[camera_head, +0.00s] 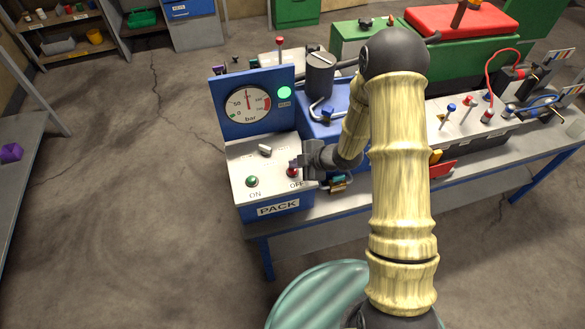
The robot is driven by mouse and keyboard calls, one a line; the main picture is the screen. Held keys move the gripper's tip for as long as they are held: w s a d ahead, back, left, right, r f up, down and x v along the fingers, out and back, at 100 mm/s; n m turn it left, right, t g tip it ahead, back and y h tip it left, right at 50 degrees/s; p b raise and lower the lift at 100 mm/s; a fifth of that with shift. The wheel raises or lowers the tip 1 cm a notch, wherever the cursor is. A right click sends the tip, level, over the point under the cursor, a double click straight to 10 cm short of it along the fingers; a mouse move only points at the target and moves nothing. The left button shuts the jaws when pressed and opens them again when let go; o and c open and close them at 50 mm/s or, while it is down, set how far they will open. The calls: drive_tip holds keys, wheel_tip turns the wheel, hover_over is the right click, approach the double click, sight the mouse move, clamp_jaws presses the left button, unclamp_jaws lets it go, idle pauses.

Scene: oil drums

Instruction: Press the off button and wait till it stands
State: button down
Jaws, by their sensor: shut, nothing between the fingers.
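The control box has a sloped grey panel (238,160) on a blue body marked PACK. A red button (291,172) sits by the OFF label at the panel's right. A green button (252,181) sits above the ON label. My gripper (296,165) is shut, with its tips right at the red button and partly covering it. I cannot tell whether the tips touch it or whether it is pressed in. A round bar gauge (247,105) stands behind the panel, its needle pointing about straight up. A lamp (284,92) beside it is bright green.
A small grey switch (265,150) sits on the panel behind the buttons. A grey cylinder (319,75) and a blue machine stand close behind my gripper. Grey panels with levers (451,108) fill the bench at right. The floor at left is clear.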

sight(296, 171)
drive_tip(key=shift+f+b, duration=0.4)
drive_tip(key=shift+f, duration=0.1)
idle(1.3)
drive_tip(key=shift+r, duration=0.15)
drive_tip(key=shift+r+p, duration=0.7)
drive_tip(key=shift+r, duration=0.15)
drive_tip(key=shift+r, duration=0.1)
drive_tip(key=shift+r+p, duration=1.95)
drive_tip(key=shift+r, duration=0.45)
